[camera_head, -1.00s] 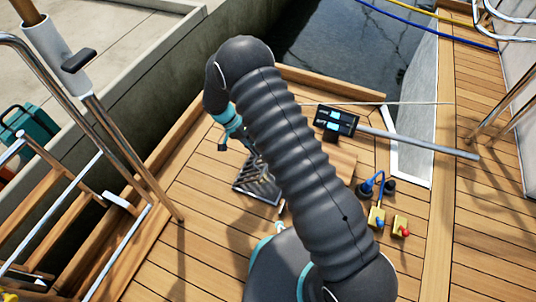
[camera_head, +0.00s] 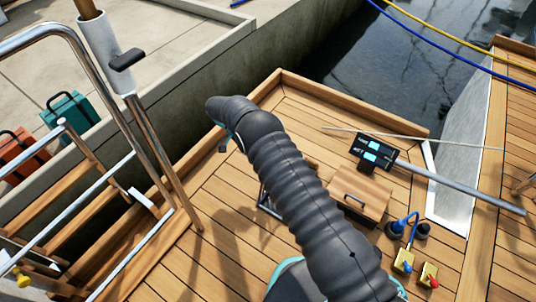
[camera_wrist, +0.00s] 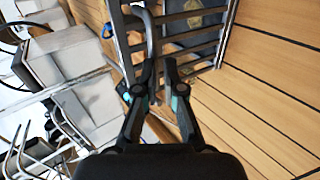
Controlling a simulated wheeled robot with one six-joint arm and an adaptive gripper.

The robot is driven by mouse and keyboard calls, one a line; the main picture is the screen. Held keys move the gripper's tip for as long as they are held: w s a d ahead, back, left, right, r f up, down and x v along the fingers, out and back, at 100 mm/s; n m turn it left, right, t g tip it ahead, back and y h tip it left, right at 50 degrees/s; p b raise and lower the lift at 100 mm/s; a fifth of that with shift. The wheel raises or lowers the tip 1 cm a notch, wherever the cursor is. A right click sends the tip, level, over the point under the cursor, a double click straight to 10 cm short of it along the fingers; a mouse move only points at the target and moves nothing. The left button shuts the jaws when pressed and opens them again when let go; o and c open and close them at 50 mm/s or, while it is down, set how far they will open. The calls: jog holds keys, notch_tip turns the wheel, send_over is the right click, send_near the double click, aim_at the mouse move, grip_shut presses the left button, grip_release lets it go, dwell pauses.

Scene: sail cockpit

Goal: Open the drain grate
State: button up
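The drain grate, a dark metal frame with parallel bars, fills the upper middle of the wrist view (camera_wrist: 187,36). A curved grey bar (camera_wrist: 150,32) runs down its left part to my fingertips. Through the grate's gaps I see dark space with a brass-coloured patch. My gripper (camera_wrist: 160,66) points at the grate with its fingers a little apart; the bar passes close to the left fingertip, and contact is unclear. In the head view my arm hides the gripper and most of the grate; only a corner of its frame (camera_head: 266,206) shows.
A wooden box (camera_head: 358,194), a black device (camera_head: 374,153) on a long pole and yellow blocks (camera_head: 403,261) with blue and red parts stand right of my arm. A steel ladder rail (camera_head: 150,150) stands left. Planked deck (camera_head: 215,235) is clear before it.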

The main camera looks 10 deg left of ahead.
jog(key=o, duration=0.4)
jog(key=shift+s+d+f, duration=0.1)
jog(key=shift+d+f, duration=0.15)
jog(key=shift+f, duration=0.4)
jog(key=shift+s+d+f, duration=0.1)
jog(key=shift+d+f, duration=0.1)
jog(key=shift+f, duration=0.4)
jog(key=shift+o, duration=0.5)
jog(key=shift+r, duration=0.2)
notch_tip(320, 180, up, 10)
jog(key=shift+a, duration=0.2)
jog(key=shift+r, duration=0.1)
